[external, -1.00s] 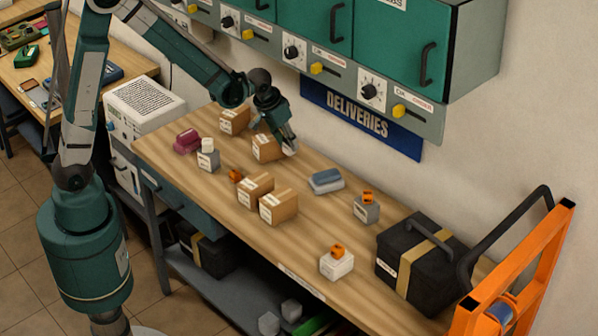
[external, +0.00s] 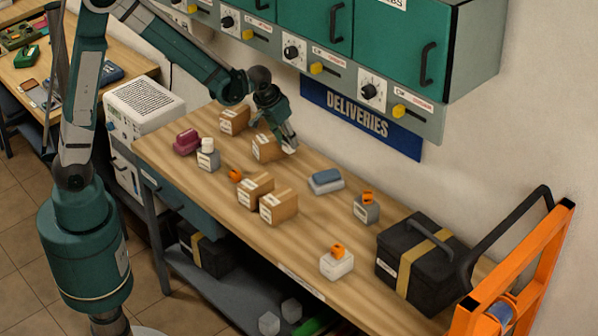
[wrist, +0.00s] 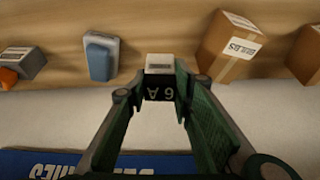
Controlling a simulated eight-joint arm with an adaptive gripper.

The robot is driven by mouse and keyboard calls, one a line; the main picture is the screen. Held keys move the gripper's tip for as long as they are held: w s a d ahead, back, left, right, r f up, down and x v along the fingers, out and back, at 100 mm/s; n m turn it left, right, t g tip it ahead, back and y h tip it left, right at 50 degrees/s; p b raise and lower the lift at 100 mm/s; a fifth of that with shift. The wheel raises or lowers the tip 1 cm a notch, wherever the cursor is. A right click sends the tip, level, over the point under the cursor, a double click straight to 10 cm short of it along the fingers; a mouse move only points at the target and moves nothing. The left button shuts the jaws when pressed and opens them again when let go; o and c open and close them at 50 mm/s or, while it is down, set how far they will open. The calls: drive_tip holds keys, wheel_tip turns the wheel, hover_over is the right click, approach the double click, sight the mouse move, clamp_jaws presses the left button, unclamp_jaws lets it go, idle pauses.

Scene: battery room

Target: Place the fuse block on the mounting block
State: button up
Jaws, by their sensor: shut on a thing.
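My gripper (wrist: 160,92) is shut on a small block, the fuse block (wrist: 158,91), with a pale labelled end and a dark face marked "6 A". In the external view my gripper (external: 290,148) hangs over the back of the bench, beside a carton; the held block is mostly hidden there. I cannot tell for sure which block is the mounting block. Candidates are a grey block with an orange top (external: 367,212), a white block with an orange top (external: 337,265) and a grey block with a white top (external: 208,160).
Several cartons (external: 279,207) stand on the bench, one close to my gripper. A blue-topped grey item (external: 326,182) lies to its right. A magenta item (external: 187,141) is at the left, a black case (external: 415,262) at the right. Green cabinets (external: 400,50) hang above.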

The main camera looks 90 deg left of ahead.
drive_tip(key=s+d+r+p, duration=0.1)
drive_tip(key=s+d, duration=0.1)
drive_tip(key=d, duration=0.5)
drive_tip(key=s+d+r+n+p, duration=0.1)
drive_tip(key=s+d+r, duration=0.1)
drive_tip(key=d, duration=0.6)
drive_tip(key=shift+s+p, duration=0.3)
drive_tip(key=shift+s, duration=0.35)
drive_tip(key=shift+w, duration=0.1)
hover_over(332, 171)
drive_tip(key=s+d, duration=0.2)
drive_tip(key=shift+a+f+p, duration=0.15)
drive_tip(key=shift+f+p, duration=0.05)
drive_tip(key=shift+f, duration=0.6)
drive_tip(key=shift+a+f+p, duration=0.1)
drive_tip(key=shift+f+p, duration=0.05)
drive_tip(key=shift+f, duration=0.6)
drive_tip(key=shift+f, duration=0.1)
drive_tip(key=shift+f, duration=1.55)
drive_tip(key=shift+w+f, duration=0.15)
drive_tip(key=shift+f, duration=0.15)
